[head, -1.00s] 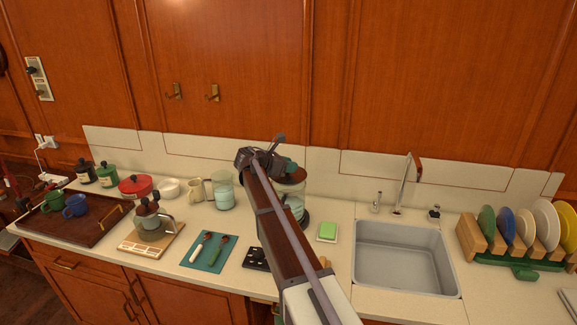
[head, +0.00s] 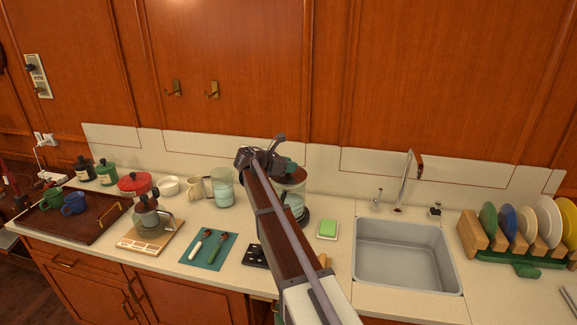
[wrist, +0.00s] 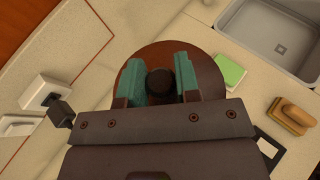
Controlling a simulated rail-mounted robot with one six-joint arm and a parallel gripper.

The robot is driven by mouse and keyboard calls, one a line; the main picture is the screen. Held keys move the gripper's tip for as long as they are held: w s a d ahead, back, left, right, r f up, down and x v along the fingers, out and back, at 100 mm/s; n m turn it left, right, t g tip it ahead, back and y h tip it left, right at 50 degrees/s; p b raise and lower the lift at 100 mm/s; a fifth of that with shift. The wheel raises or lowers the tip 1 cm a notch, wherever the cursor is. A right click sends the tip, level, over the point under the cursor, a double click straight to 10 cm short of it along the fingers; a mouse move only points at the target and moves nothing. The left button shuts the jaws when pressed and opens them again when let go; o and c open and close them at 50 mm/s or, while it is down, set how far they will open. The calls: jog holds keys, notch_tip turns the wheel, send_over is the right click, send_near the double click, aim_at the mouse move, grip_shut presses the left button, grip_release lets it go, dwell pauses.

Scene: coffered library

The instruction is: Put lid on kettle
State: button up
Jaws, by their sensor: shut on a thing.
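The brown round lid (wrist: 150,55) with a black knob (wrist: 160,83) shows under my gripper in the wrist view. The teal fingers of my gripper (wrist: 160,80) are on either side of the knob and shut on it. In the head view my gripper (head: 283,165) is over the glass kettle (head: 296,201), which has a dark base and stands on the counter left of the sink. My arm covers the kettle's left part. The lid hides the kettle's opening in the wrist view, so I cannot tell whether the lid touches the rim.
A glass jar (head: 222,188) stands left of the kettle. A green sponge (head: 328,228) lies to its right, before the sink (head: 405,255). A plate rack (head: 510,245) is far right. A scale with a pot (head: 148,222) and a tray (head: 75,220) are left.

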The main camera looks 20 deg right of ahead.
jog(key=shift+f+b, duration=0.8)
jog(key=shift+f, duration=0.1)
jog(key=o, duration=1)
jog(key=p+v, duration=0.4)
jog(key=v, duration=0.6)
jog(key=shift+s+a+r, duration=0.1)
jog(key=shift+a+r, duration=0.05)
jog(key=shift+a, duration=0.2)
